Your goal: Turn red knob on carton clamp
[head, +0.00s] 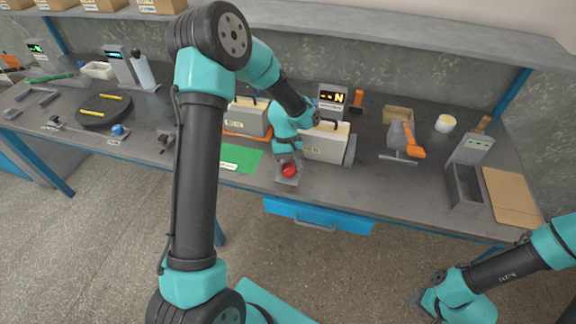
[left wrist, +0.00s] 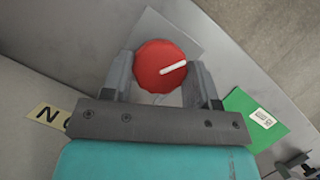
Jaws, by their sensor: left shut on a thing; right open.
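The red knob (head: 289,170) is at the front edge of the workbench, on a small grey plate (head: 285,182). In the left wrist view the round knob (left wrist: 155,58) has a white pointer line slanting up to the right. My left gripper (head: 288,167) comes down over it, with its two fingers closed on opposite sides of the knob; the fingers (left wrist: 161,76) also show in the left wrist view. A cream and grey clamp body with a label (head: 325,145) stands just behind, partly hidden by my left arm. My right gripper (head: 428,304) is at the lower right, away from the bench, and empty.
A green mat (head: 240,158) lies left of the knob, near a second clamp-like box (head: 248,118). A lit display (head: 332,98) stands behind. An orange-handled tool (head: 408,140), a grey bin (head: 465,188) and a brown board (head: 512,195) are to the right.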

